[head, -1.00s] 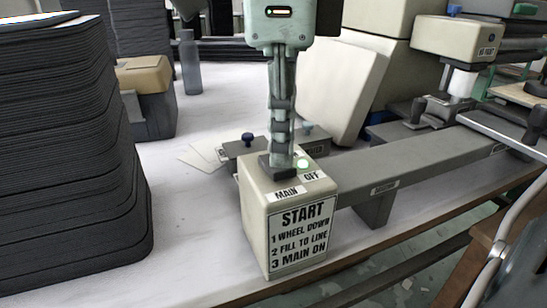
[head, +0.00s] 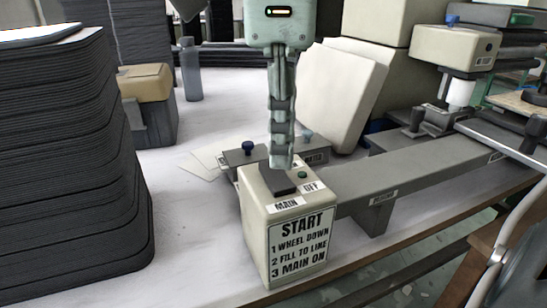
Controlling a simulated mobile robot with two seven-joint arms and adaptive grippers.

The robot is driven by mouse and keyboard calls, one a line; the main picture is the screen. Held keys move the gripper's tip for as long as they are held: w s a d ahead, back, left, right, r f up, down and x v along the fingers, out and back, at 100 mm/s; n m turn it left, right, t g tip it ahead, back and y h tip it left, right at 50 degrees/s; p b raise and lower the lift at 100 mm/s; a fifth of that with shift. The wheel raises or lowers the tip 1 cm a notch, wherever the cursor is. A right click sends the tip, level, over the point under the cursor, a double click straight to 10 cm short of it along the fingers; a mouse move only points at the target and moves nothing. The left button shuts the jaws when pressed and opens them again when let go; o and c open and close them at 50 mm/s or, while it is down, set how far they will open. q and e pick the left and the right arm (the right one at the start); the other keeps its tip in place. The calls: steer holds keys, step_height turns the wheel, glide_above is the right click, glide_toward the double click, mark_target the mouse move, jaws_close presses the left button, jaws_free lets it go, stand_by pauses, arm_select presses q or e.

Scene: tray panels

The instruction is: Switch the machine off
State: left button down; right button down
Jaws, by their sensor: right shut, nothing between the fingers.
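The machine's cream control box (head: 257,225) stands at the table's front edge, with a START instruction panel on its front face. On its top are a dark switch (head: 279,183), labels reading MAIN and OFF, and a small green lamp (head: 302,174) that looks unlit. My right gripper (head: 281,162) is shut and empty, pointing down at the back end of the switch. Its tips hide that end, and I cannot tell whether they touch it. My left gripper is not in view.
A tall stack of dark trays (head: 65,150) stands at the left. A grey beam (head: 420,175) runs right from the box to a unit with a cream head (head: 455,48). White table surface is clear left of the box.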

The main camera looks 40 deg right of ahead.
mark_target(281, 181)
steer(key=shift+r+p, duration=1.6)
steer(key=shift+r, duration=0.8)
